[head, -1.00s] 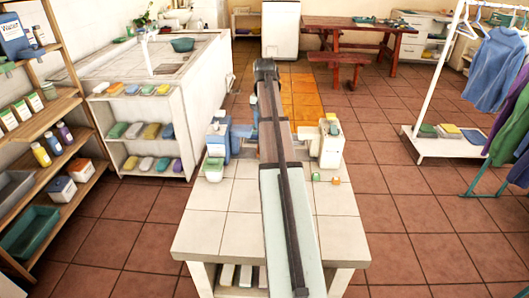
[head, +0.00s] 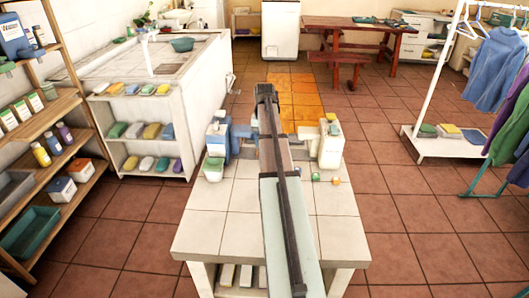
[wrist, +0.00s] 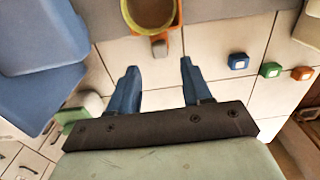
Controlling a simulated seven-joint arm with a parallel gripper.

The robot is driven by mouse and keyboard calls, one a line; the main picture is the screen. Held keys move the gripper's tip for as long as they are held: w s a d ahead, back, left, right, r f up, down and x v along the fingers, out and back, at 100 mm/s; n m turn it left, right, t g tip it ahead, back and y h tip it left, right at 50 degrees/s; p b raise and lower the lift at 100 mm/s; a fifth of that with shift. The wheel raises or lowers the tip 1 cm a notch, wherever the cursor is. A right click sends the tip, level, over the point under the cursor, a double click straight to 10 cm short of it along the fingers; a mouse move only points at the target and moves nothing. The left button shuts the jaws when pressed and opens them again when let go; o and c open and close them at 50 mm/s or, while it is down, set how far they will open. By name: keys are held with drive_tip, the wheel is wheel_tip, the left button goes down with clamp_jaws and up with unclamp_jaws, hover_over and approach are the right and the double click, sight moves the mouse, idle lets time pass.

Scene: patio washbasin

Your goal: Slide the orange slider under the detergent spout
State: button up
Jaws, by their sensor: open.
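The orange slider (wrist: 174,34) shows at the top of the wrist view, cut off by the frame edge. It surrounds a round, tan-lined cup (wrist: 148,12), and a small knob (wrist: 159,47) sticks out toward my gripper. My gripper (wrist: 156,72) is open, with its two blue fingers apart and nothing between them. The fingertips lie below the knob in the picture, apart from it. A blue dispenser (head: 217,138) stands left on the counter and also shows in the wrist view (wrist: 40,50). I cannot make out its spout. In the head view my arm hides the slider and gripper.
A cream dispenser (head: 332,145) stands at the right. Small blue (wrist: 238,61), green (wrist: 271,70) and orange (wrist: 302,73) blocks sit right of my gripper. A green-and-white container (head: 213,168) stands at the left. The front of the tiled counter (head: 205,225) is clear.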

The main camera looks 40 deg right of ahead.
drive_tip(key=shift+f, duration=2.6)
drive_tip(key=shift+c, duration=0.2)
clamp_jaws()
